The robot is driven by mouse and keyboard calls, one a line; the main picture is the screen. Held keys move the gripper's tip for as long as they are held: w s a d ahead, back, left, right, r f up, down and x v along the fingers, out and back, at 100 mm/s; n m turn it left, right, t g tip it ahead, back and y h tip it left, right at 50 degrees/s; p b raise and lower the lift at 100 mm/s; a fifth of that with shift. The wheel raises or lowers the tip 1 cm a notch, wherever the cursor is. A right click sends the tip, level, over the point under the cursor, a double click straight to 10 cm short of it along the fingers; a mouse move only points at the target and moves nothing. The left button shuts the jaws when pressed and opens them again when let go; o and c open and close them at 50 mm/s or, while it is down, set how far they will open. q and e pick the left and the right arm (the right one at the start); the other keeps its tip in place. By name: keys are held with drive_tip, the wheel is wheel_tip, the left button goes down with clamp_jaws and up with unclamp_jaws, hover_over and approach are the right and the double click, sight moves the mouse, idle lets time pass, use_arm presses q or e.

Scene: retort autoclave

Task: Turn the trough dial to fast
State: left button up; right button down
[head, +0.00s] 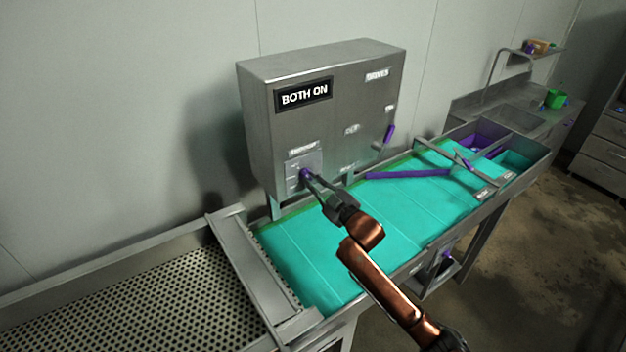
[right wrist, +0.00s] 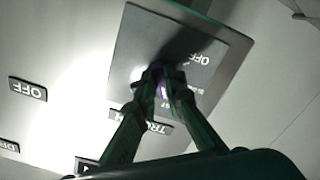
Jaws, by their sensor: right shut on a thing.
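The trough dial is a small purple knob (head: 305,174) on a grey plate (head: 296,182) at the lower left of the steel control box (head: 345,120). In the right wrist view the purple knob (right wrist: 161,86) shows between the fingertips, in front of the dark plate (right wrist: 150,35). My right gripper (head: 309,178) reaches up to the plate and is shut on the knob. In the right wrist view the gripper (right wrist: 163,78) hides most of the knob, so its setting cannot be read. My left gripper is not in view.
A "BOTH ON" sign (head: 304,93) is on the box. A purple lever (head: 389,133) sits at its right side. A teal belt (head: 330,255) runs below, with a purple bar (head: 408,175) across it. A perforated metal trough (head: 140,305) is at left.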

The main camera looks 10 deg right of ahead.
drive_tip(key=shift+f, duration=0.15)
idle(0.3)
drive_tip(key=c, duration=2)
unclamp_jaws()
drive_tip(key=v, duration=1.2)
